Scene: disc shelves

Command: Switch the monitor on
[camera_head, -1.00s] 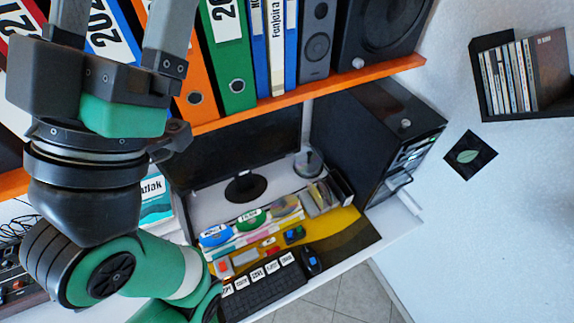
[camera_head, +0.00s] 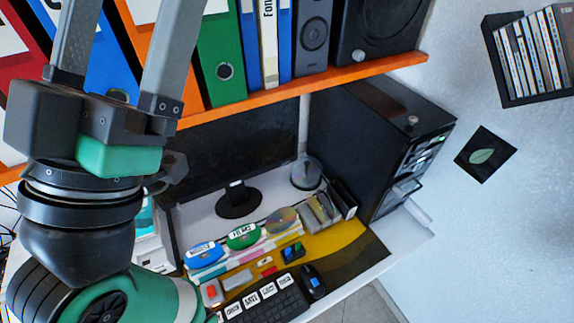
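The monitor (camera_head: 232,150) stands on the desk under the orange shelf, on a round black base (camera_head: 238,201). Its screen is dark, and its left part is hidden behind my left arm. My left gripper (camera_head: 135,25) is raised in front of the shelf at the upper left, with its two grey fingers pointing up and spread apart. Nothing shows between the fingers except the binders behind; the fingertips run out of the top of the picture. My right gripper is not in view.
The orange shelf (camera_head: 300,88) holds binders and speakers above the monitor. A black computer tower (camera_head: 375,140) stands right of it. Disc holders (camera_head: 243,236), a keyboard (camera_head: 265,302) and a mouse (camera_head: 312,281) occupy the desk front. A disc rack (camera_head: 535,93) hangs on the right wall.

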